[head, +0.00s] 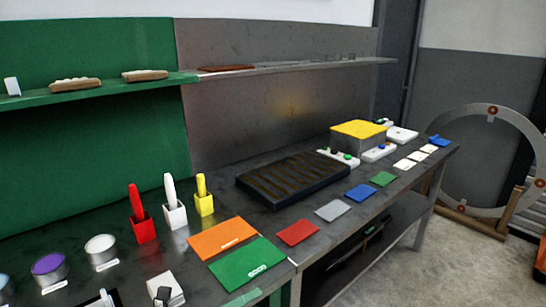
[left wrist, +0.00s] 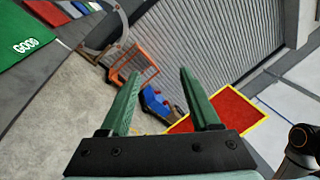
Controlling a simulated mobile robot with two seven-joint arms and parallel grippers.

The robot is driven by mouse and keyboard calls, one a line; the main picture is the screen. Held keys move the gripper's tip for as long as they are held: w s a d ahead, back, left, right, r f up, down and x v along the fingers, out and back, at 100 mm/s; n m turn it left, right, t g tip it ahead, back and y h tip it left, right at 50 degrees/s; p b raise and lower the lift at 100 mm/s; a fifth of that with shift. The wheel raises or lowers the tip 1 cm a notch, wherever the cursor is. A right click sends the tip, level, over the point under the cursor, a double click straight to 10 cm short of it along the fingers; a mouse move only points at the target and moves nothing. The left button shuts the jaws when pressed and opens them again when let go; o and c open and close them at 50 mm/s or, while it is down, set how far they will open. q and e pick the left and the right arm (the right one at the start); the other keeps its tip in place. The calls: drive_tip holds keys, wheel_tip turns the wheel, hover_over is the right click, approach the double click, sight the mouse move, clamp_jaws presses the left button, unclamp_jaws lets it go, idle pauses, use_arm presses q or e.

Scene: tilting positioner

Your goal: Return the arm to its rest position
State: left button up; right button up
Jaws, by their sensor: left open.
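My left gripper (left wrist: 159,62) shows in the left wrist view with its two green fingers spread apart. Nothing is between the fingers. They point out over the open floor, beside the bench edge and the green GOOD mat, which lies at the upper left of that view (left wrist: 28,32). I cannot make out the left gripper clearly in the head view. My right gripper is in neither view.
The bench holds a black slatted tray (head: 292,179), an orange mat (head: 222,238), a green mat (head: 246,263), pen holders and several tins. A large ring (head: 493,111) stands beyond. The left wrist view shows an orange-framed cart (left wrist: 130,65) and a red, yellow-edged panel (left wrist: 232,112).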

use_arm(q)
drive_tip(key=s+a+f+n+t+y, duration=0.3)
drive_tip(key=f+n+y, duration=0.35)
drive_tip(key=n, duration=0.55)
drive_tip(key=s+a+f+n+t+y, duration=0.25)
drive_tip(key=a+f+n+y, duration=0.35)
drive_tip(key=n, duration=0.6)
drive_tip(key=s+a+f+n+g+y, duration=0.2)
drive_tip(key=s+f+n+g, duration=0.3)
drive_tip(key=s+f+n, duration=0.5)
wheel_tip(320, 180, down, 4)
drive_tip(key=shift+s+a+r+y, duration=0.25)
drive_tip(key=shift+s+y, duration=0.2)
drive_tip(key=shift+s, duration=0.7)
